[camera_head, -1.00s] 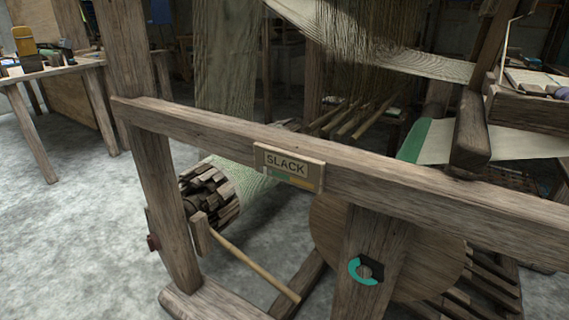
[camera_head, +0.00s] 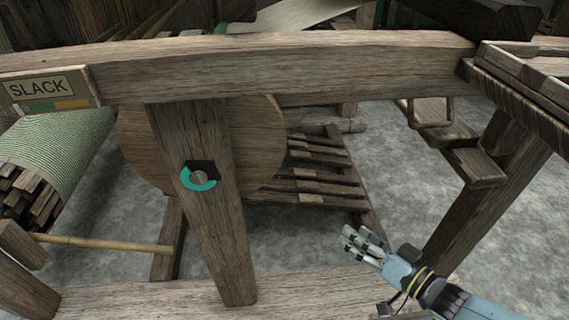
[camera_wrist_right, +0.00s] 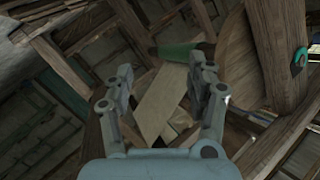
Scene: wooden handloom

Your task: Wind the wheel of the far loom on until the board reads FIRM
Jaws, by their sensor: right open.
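The board (camera_head: 38,89) on the loom's cross beam reads SLACK, above a green and orange strip. The round wooden wheel (camera_head: 262,150) stands behind an upright post, which hides its middle. On the post is a dark hub with a teal ring (camera_head: 199,177); in the right wrist view the teal ring (camera_wrist_right: 299,61) shows at the right edge. My right gripper (camera_head: 358,243) is open and empty, low and right of the wheel, apart from it. In the right wrist view its two fingers (camera_wrist_right: 163,88) stand wide apart. My left gripper is out of view.
The thick cross beam (camera_head: 300,65) spans above the wheel. A cloth roll (camera_head: 65,140) and a thin wooden rod (camera_head: 105,243) lie at the left. A slanted right post (camera_head: 480,200) stands near my right arm. Grey floor is open between the posts.

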